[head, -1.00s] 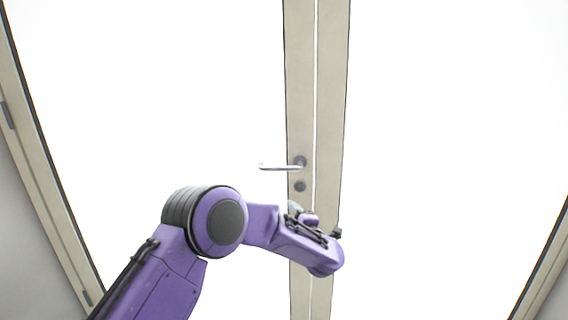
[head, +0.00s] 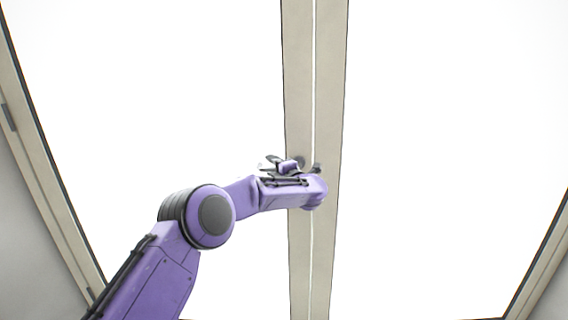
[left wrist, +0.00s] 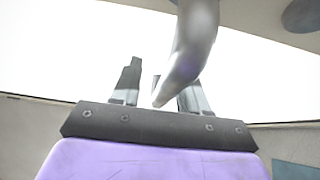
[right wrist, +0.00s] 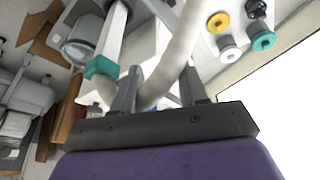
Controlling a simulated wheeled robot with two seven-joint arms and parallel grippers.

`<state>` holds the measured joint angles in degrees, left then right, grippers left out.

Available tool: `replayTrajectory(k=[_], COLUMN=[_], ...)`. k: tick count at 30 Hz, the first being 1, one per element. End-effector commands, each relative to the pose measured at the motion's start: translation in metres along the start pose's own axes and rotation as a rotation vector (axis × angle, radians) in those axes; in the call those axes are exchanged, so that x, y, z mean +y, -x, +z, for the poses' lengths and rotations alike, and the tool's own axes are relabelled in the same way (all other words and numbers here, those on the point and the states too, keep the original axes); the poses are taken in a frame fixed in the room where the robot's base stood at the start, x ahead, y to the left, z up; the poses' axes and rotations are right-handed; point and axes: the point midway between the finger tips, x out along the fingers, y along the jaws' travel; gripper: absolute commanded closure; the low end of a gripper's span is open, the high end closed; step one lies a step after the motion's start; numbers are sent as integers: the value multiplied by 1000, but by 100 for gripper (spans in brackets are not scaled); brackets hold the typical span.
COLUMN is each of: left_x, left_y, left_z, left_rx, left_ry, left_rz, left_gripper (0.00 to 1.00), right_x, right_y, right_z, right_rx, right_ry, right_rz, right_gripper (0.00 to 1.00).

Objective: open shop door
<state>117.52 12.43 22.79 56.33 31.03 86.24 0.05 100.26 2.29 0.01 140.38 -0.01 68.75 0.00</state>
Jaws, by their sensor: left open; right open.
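The glass double door fills the head view, with two beige centre stiles, the left one (head: 298,70) and the right one (head: 331,70), meeting at a thin gap. My left gripper (head: 270,163) is at the lever handle on the left leaf and hides most of it. In the left wrist view the silver handle (left wrist: 197,35) comes down from the top, and its end lies between the open fingers of the left gripper (left wrist: 162,80). I cannot tell whether they touch it. My right gripper (right wrist: 160,85) is open, away from the door in its wrist view.
The right wrist view shows a beige hose (right wrist: 172,60) at the right gripper's fingers, a white tube with a teal end (right wrist: 103,68), and coloured fittings (right wrist: 262,40) on a pale surface. Door frame posts stand at the left (head: 40,185) and right (head: 540,255).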

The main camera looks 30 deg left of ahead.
Motion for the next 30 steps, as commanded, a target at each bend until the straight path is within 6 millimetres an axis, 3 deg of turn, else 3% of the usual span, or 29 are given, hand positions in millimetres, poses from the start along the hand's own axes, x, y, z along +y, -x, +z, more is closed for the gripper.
replayTrajectory(k=[3, 7, 8, 20, 30], left_x=[-1, -1, 0, -6, -25], left_y=[1, 0, 0, -3, -2], left_z=[0, -1, -2, -4, -3], left_rx=[0, 0, 0, 3, 6], left_ry=[-1, 1, 1, 52, 250], left_rz=[0, -1, -1, -33, -163], left_gripper=[56, 98, 100, 100, 100], right_x=[0, 0, 0, -1, -2], right_y=[0, 0, 0, -7, -27], right_z=[0, 0, 0, 3, 11], right_rx=[0, 0, 0, 0, 0], right_ry=[0, 0, 0, 0, 0], right_rz=[0, 0, 0, 0, 0], right_gripper=[57, 57, 57, 57, 57])
